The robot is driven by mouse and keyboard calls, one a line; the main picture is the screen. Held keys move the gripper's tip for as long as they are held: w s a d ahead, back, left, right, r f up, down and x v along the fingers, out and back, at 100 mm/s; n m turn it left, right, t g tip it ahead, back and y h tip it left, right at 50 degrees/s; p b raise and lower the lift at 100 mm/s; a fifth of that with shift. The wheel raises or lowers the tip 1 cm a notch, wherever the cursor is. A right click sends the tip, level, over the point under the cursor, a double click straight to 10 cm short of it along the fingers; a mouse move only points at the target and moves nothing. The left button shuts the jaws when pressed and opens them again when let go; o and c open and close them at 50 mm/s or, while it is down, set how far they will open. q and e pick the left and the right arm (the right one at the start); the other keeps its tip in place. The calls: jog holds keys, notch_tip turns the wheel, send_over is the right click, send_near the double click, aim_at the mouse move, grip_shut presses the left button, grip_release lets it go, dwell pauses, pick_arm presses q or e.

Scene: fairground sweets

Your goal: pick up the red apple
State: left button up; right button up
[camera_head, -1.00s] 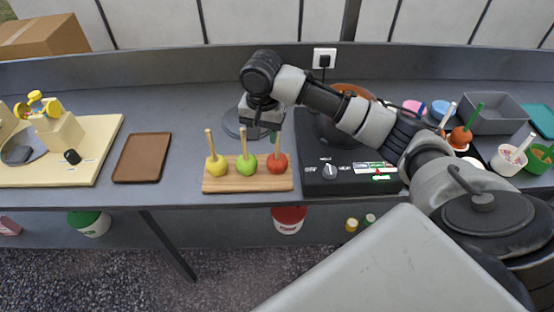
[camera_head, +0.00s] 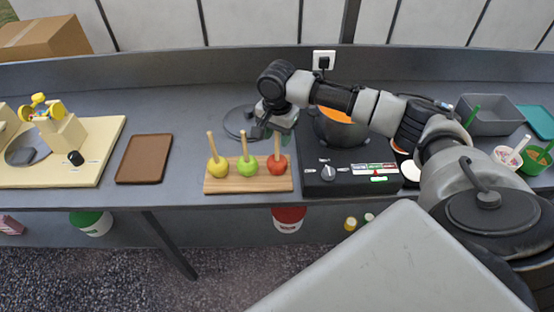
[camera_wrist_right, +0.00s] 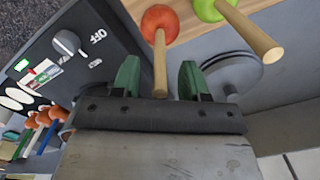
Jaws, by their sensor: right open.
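The red apple (camera_head: 277,165) stands on a wooden board (camera_head: 214,184), with a thin wooden stick (camera_head: 277,143) pointing up. My right gripper (camera_head: 268,129) is open above it, beside the stick's upper end. In the right wrist view, the red apple (camera_wrist_right: 160,20) lies beyond the open green fingertips of the right gripper (camera_wrist_right: 158,78). Its stick (camera_wrist_right: 160,65) shows between the two fingers; whether they touch it I cannot tell. My left gripper is out of view.
A green apple (camera_head: 247,166) and a yellow apple (camera_head: 217,168), both on sticks, share the board to the left. A pot (camera_head: 324,131) with orange contents stands on a black cooker (camera_head: 310,184) at right. A brown tray (camera_head: 143,158) lies further left.

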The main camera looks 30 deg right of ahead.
jog(key=shift+f, duration=1.1)
grip_shut()
jog(key=shift+r, duration=0.15)
